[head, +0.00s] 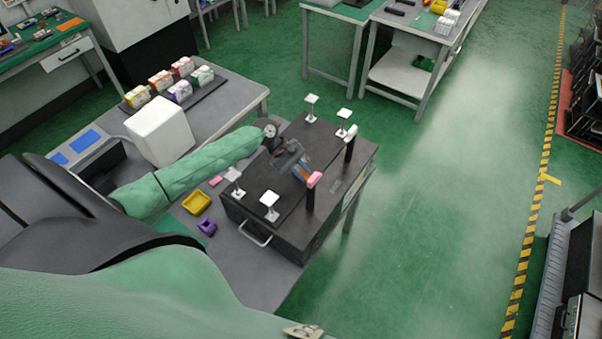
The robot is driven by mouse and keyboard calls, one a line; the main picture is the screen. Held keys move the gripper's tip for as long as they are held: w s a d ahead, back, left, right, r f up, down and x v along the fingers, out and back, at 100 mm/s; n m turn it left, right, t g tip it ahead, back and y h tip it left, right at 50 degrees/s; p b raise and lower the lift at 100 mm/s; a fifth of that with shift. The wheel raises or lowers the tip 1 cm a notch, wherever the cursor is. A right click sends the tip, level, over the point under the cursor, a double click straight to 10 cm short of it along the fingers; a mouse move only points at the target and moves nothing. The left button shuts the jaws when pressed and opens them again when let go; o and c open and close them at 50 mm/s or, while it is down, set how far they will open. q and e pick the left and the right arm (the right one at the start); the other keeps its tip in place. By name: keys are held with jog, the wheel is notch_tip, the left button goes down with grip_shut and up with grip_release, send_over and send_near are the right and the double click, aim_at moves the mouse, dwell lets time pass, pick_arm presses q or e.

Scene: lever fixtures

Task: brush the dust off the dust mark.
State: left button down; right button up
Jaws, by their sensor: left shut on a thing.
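My left gripper (297,163) reaches in from the left over the dark top of a box-like fixture (335,188). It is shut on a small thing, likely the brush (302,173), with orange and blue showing. The gripper partly hides it. I cannot tell whether it touches the top. The dust mark is too small or too hidden to make out.
A black post with a pink top (315,180) stands close to the held thing, and another black post (350,147) stands behind it. Several white square-topped stands, one at the front (269,202), surround the area. A yellow tray (197,202) and purple part (207,226) lie left.

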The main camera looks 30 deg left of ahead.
pick_arm(q)
jog(key=shift+w+d+f, duration=0.1)
jog(key=shift+w+d, duration=0.1)
jog(key=shift+w, duration=1.6)
jog(key=shift+w+d, duration=0.15)
jog(key=shift+w, duration=2.35)
jog(key=shift+s+a, duration=0.2)
jog(key=shift+s, duration=2.95)
jog(key=shift+s+a, duration=0.2)
jog(key=shift+s, duration=1.6)
jog(key=shift+r, duration=0.2)
notch_tip(320, 180, up, 9)
